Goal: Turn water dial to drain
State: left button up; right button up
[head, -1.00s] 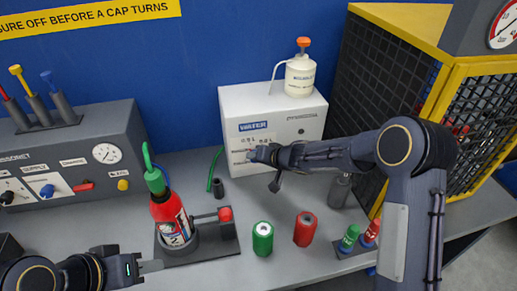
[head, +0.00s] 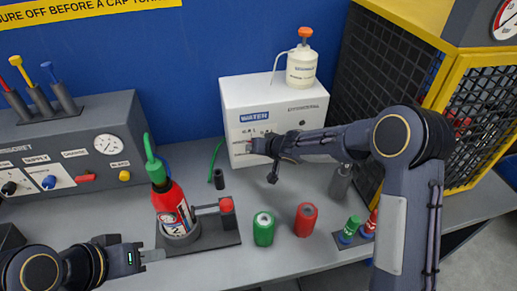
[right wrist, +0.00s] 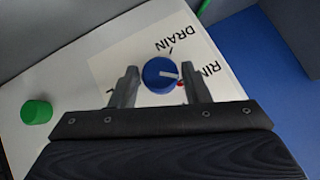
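The water dial (right wrist: 159,75) is a round blue knob on a white panel in the right wrist view. Its white pointer faces right, toward a partly cut-off label starting "RIN"; the "DRAIN" label (right wrist: 176,39) is above it. My right gripper (right wrist: 160,86) is open, one finger on each side of the dial with narrow gaps. In the head view, my right gripper (head: 257,146) is at the front of the white WATER box (head: 292,101) and hides the dial. My left gripper (head: 152,255) is low at left, away from the box; its fingers are too small to judge.
A red extinguisher (head: 172,205) with a green nozzle stands in a holder on the bench. Green (head: 264,230) and red (head: 305,219) cylinders stand in front of the box. A green knob (right wrist: 36,111) is left of the dial. A yellow-framed mesh cage (head: 390,90) is at right.

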jog(key=shift+o, duration=1)
jog(key=v, duration=0.7)
jog(key=shift+s+r, duration=0.25)
jog(key=shift+s, duration=0.05)
jog(key=shift+d, duration=0.2)
